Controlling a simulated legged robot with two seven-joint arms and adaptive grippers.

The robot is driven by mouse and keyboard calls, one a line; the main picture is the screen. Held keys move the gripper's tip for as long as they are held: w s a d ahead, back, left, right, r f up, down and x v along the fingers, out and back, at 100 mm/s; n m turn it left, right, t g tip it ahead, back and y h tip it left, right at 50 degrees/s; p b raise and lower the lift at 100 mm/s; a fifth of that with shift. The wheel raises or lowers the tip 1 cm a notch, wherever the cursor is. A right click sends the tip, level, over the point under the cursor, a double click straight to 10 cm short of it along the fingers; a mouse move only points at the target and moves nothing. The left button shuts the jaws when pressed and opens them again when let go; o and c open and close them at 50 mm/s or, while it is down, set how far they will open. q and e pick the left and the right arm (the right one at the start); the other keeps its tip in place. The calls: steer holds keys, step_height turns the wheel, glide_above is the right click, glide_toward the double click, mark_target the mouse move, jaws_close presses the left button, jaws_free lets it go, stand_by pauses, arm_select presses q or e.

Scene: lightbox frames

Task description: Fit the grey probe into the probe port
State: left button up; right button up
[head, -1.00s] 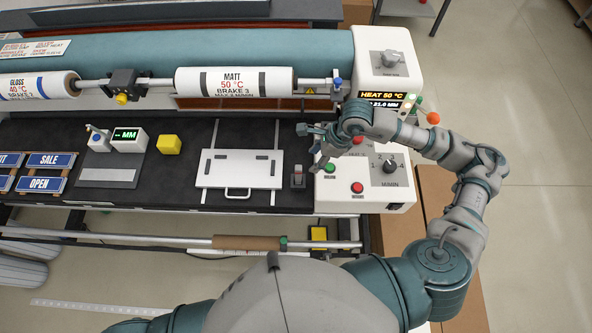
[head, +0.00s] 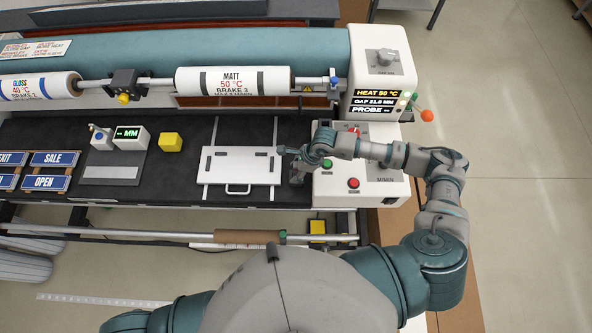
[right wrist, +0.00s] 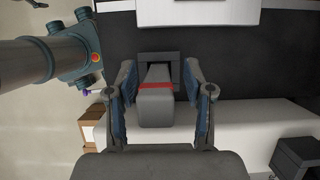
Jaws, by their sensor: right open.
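The grey probe (right wrist: 156,106), a block with a red band, sits at a dark square holder (right wrist: 174,57) on the black bench in the right wrist view. My right gripper (right wrist: 159,76) is open, with one finger on each side of the probe. Gaps show between the fingers and the probe. In the head view my right gripper (head: 297,165) is over the holder spot beside the white control box and hides most of the probe. I cannot make out the probe port. The display panel (head: 375,103) reads "PROBE --". My left gripper is not in view.
The white control box (head: 338,188) with buttons stands just right of the gripper. A white board (head: 240,166) with a handle lies to its left. A yellow cube (head: 171,142) and an MM gauge (head: 130,137) stand further left. The roller (head: 235,80) runs behind.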

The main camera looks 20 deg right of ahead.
steer(key=shift+d, duration=0.15)
jaws_close()
steer(key=shift+r, duration=0.1)
